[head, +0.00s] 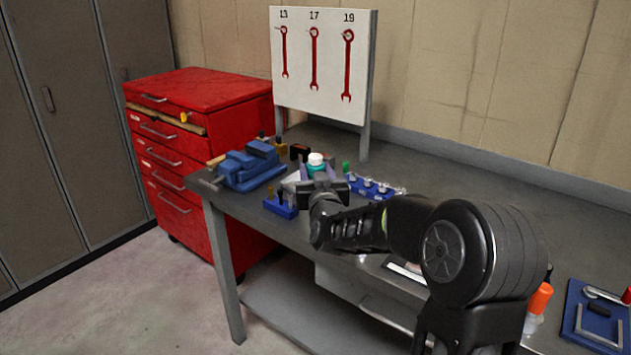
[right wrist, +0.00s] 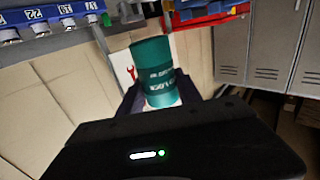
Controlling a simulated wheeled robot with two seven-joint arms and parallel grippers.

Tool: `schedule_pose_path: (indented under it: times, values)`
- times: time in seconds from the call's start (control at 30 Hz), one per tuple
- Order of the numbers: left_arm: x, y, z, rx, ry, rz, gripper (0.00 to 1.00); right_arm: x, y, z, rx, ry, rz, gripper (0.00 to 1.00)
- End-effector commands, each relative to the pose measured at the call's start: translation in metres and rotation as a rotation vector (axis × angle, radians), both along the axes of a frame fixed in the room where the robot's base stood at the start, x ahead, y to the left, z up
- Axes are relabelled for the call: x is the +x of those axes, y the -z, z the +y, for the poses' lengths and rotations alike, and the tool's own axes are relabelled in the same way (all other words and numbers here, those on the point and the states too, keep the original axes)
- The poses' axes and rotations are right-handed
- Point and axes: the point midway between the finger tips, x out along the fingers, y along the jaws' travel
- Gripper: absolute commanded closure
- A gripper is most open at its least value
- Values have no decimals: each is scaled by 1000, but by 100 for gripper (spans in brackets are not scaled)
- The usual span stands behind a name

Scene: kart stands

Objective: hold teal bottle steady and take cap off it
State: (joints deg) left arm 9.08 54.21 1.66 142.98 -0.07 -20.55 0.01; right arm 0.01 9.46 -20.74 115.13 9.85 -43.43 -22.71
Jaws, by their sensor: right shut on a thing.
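The teal bottle (head: 316,171) with its white cap (head: 315,159) stands on the workbench in the head view, just beyond my right gripper (head: 318,177). In the right wrist view the teal bottle (right wrist: 154,72) sits between the dark fingers of my right gripper (right wrist: 153,98), which are shut on it. That view is upside down against the bench, and a pale edge shows at the bottle's lower end. The fingers and the lower part of the bottle are mostly hidden in the head view by my right wrist. My left gripper is not in either view.
A blue vise (head: 248,166) sits at the bench's left end. A blue socket rail (head: 372,188) lies right of the bottle, and a small blue holder (head: 280,206) is in front. A wrench board (head: 320,65) stands behind. A red tool cabinet (head: 200,150) stands left.

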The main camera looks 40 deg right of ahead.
Motion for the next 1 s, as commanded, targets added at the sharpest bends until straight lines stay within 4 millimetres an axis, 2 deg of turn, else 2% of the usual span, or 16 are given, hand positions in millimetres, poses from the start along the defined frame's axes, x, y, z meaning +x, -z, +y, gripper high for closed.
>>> schedule_pose_path:
  times: [0.47,0.5,1.0]
  values:
    - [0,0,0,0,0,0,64,0,0,0,0,0,-1,100]
    - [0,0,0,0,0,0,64,0,0,0,0,0,-1,61]
    - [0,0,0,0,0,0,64,0,0,0,0,0,-1,100]
